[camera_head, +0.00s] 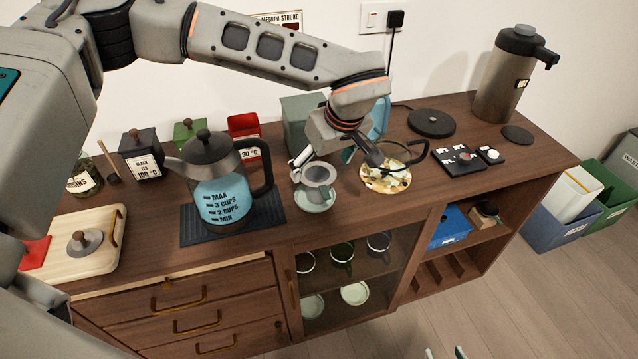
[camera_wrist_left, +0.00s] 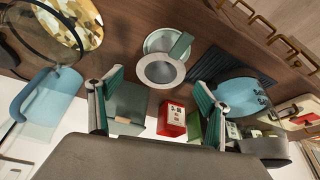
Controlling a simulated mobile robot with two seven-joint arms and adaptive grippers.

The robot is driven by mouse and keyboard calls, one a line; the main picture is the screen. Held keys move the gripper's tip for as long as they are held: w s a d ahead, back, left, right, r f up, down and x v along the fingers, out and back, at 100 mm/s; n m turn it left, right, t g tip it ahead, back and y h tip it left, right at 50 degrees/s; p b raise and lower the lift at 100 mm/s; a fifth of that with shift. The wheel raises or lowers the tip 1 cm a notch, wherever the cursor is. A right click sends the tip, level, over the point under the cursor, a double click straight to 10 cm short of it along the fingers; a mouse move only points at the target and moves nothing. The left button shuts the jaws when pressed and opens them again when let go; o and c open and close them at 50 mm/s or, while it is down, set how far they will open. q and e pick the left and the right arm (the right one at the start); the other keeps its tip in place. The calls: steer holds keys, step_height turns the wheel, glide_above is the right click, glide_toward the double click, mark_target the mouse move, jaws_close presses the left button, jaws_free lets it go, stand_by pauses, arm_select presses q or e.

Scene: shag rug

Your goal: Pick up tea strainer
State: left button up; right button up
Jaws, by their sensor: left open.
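My right gripper (camera_head: 445,353) shows only two separated teal tips at the bottom edge.
A glass kettle (camera_head: 222,196) on a dark mat stands left of the strainer. A grey-green canister (camera_head: 303,120) and red box (camera_head: 243,126) are behind.

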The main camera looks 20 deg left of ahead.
mark_target(317, 173)
arm_select(q)
steer(key=x, duration=0.5)
steer(key=shift+p, duration=0.3)
steer(key=c, duration=1.2)
steer(key=shift+c, duration=0.2)
steer(key=shift+r, duration=0.1)
